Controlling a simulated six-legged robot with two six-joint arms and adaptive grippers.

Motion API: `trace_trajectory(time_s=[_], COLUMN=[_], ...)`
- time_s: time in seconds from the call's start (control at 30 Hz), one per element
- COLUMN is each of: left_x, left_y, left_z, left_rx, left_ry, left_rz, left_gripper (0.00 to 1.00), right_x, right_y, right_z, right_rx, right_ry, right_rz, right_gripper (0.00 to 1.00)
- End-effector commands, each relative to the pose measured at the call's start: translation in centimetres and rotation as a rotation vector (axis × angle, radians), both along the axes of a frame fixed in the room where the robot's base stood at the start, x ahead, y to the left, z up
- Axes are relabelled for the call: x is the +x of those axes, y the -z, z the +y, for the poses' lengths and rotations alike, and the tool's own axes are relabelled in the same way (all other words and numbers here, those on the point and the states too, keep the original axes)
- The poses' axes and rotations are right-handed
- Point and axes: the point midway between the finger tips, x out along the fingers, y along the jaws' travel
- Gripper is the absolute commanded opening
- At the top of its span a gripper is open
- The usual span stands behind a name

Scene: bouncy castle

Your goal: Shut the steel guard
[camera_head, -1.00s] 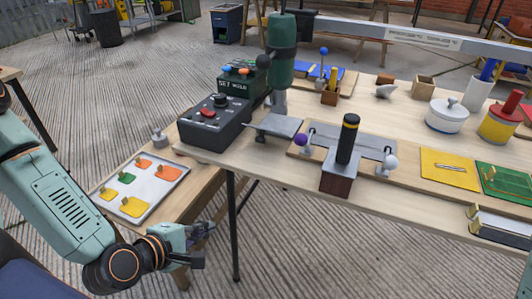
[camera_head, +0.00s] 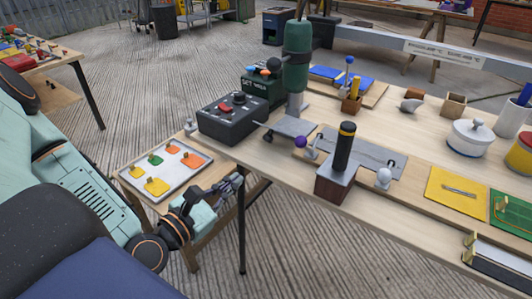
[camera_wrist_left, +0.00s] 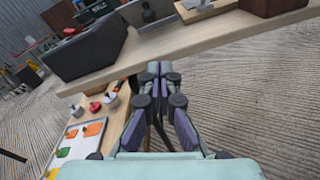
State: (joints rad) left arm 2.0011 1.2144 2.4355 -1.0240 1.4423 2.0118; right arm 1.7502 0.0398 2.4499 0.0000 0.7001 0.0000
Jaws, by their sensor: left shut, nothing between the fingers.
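A grey steel plate (camera_head: 365,150), which I take to be the steel guard, lies low and roughly flat on the workbench. A purple knob (camera_head: 301,142) stands near its left end and a pale grey knob (camera_head: 384,178) near its right front. A dark post with a yellow band (camera_head: 344,145) on a brown block (camera_head: 334,184) hides part of its front. My left gripper (camera_head: 235,182) is shut and empty, beside the bench's front left leg and apart from the plate. The wrist view shows its closed fingers (camera_wrist_left: 160,70) below the bench edge. My right gripper is not in view.
A green drill press (camera_head: 297,62) and a dark control box (camera_head: 232,118) stand left of the plate. A tray (camera_head: 134,178) of coloured pieces lies on a lower side table. A yellow mat (camera_head: 456,192) and white pot (camera_head: 469,138) are to the right.

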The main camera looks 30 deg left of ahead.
Motion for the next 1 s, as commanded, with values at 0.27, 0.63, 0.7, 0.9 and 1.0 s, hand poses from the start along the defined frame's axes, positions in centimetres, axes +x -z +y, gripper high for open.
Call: trace_trajectory(time_s=[0.27, 0.63, 0.7, 0.9, 1.0], left_x=[0.1, 1.5, 2.5, 5.2, 6.4], left_y=[-1.8, -1.9, -1.8, -1.8, -1.8], left_z=[0.6, 0.8, 0.7, 0.4, 0.3], left_rx=[-0.256, -0.363, -0.362, -0.358, -0.357], left_ry=[-0.016, -0.020, -0.019, -0.020, -0.021], left_rz=[-0.066, -0.070, -0.069, -0.068, -0.067], left_gripper=[0.00, 0.00, 0.00, 0.00, 0.00], right_x=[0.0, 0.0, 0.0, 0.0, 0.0], right_y=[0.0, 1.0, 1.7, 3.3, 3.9], right_z=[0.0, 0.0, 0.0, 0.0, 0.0], right_rx=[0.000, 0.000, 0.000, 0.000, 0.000], right_ry=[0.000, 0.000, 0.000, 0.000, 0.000], right_rz=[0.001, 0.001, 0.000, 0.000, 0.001], right_gripper=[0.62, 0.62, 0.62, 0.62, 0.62])
